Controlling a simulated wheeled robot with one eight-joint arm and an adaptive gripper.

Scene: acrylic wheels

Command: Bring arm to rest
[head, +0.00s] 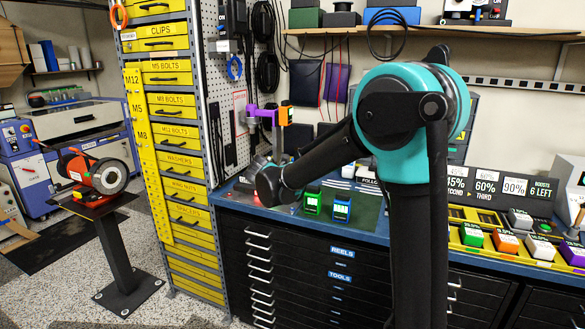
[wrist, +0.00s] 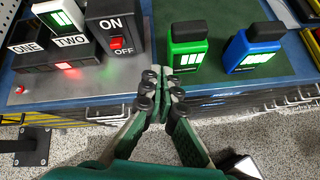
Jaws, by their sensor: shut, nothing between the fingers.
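My gripper (wrist: 162,92) is in the lower middle of the wrist view, fingertips together and empty. It hangs just in front of the bench edge, near a green block with a black cap (wrist: 187,50) and a blue block with a black cap (wrist: 254,50). It touches neither as far as I can tell. In the head view my teal and black arm reaches left over the bench, and its wrist hides the fingers. The green block (head: 313,202) and the blue block (head: 342,208) also show there, standing upright on the bench.
An ON/OFF switch box (wrist: 115,35) and a box marked ONE and TWO (wrist: 58,55) sit at the left of the wrist view. The blue bench (head: 385,232) has black drawers below. A yellow drawer cabinet (head: 170,130) stands left. A yellow tray (head: 463,246) holds several colored blocks.

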